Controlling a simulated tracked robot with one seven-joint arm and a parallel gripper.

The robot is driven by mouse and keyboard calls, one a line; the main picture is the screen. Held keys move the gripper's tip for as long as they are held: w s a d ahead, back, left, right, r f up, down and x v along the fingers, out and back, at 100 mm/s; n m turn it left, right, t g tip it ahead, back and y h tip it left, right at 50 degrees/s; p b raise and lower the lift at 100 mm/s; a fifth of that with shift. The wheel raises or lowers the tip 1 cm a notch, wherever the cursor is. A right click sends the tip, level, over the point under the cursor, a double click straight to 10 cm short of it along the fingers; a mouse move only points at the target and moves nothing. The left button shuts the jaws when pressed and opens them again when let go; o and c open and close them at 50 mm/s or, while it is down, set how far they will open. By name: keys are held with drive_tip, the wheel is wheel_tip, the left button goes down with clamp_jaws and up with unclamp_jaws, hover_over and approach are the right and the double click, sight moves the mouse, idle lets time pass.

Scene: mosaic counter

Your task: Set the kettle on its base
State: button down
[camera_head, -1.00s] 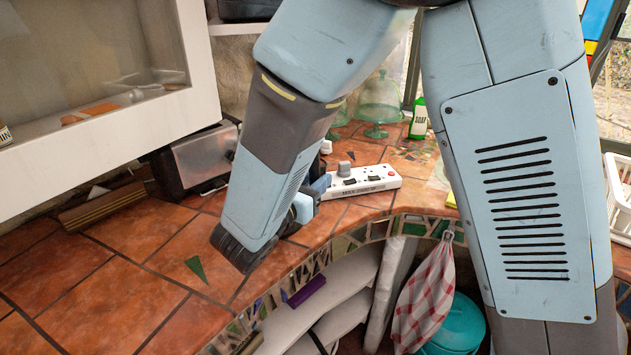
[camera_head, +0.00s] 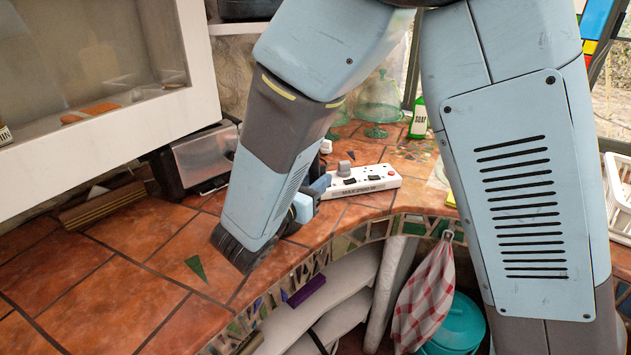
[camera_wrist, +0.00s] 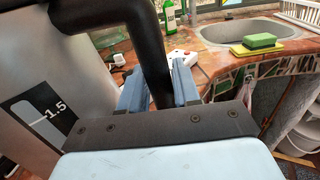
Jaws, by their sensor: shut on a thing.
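The kettle (camera_wrist: 85,75) shows in the wrist view as a grey metal body at the left, with a dark level window marked 1.5 and a black handle (camera_wrist: 152,45). My gripper (camera_wrist: 158,84) has its two blue fingers on either side of the handle and is shut on it. In the head view my forearm hides nearly all of the kettle, and only a blue part of my gripper (camera_head: 312,197) shows past it. I cannot make out the kettle's base in either view. Whether the kettle's underside touches anything is hidden.
A white power strip (camera_head: 360,181) lies on the tiled counter (camera_head: 150,225) right of my gripper. A toaster (camera_head: 200,160) stands at the back left. A green soap bottle (camera_head: 418,120) and glass dome (camera_head: 380,105) stand behind. The front-left counter is mostly clear. The wrist view shows a sink (camera_wrist: 238,32).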

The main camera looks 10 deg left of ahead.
drive_tip(key=shift+f, duration=0.45)
idle(0.3)
drive_tip(key=c, duration=1.1)
unclamp_jaws()
drive_tip(key=shift+c, duration=0.2)
drive_tip(key=shift+o, duration=0.2)
drive_tip(key=shift+f, duration=0.1)
drive_tip(key=shift+s, duration=0.1)
drive_tip(key=v, duration=1.1)
